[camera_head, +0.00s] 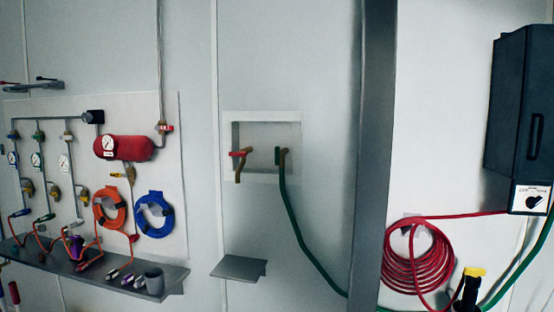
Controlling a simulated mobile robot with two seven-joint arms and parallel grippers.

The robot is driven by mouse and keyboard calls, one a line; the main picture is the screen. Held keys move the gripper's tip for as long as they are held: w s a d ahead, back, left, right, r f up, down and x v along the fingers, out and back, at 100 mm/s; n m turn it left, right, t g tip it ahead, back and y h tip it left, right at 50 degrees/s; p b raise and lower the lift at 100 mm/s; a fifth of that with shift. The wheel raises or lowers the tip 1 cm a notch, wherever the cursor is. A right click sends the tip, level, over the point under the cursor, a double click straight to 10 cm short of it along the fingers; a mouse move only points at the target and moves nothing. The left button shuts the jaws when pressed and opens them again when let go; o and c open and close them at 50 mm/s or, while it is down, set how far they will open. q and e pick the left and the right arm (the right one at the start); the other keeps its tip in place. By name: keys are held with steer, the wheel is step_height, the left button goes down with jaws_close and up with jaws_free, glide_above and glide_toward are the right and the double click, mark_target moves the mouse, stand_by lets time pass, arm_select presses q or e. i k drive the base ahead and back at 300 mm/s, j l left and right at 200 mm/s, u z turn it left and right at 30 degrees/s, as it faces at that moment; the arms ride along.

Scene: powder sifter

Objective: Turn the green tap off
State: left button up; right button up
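The green tap (279,156) sits on the right side of a recessed wall box (265,118) in the middle of the view. Its green handle stands upright in front of a brass-coloured spout, and a green hose (292,220) runs down from it to the lower right. A red-handled tap (240,154) is beside it on the left, with its handle lying roughly level. Whether water flows cannot be seen. Neither of my grippers shows in this view.
A grey pillar (373,120) stands right of the taps. A small empty shelf (239,268) is below them. A coiled red hose (417,262) and a dark cabinet (518,110) are at right. Gauges, a red tank (125,148) and a tool shelf (175,277) are at left.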

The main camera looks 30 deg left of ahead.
mark_target(278, 154)
steer(key=u, duration=0.65)
steer(key=i+j+u, duration=0.1)
steer(key=u, duration=0.25)
steer(key=i+u, duration=0.7)
steer(key=k, duration=0.1)
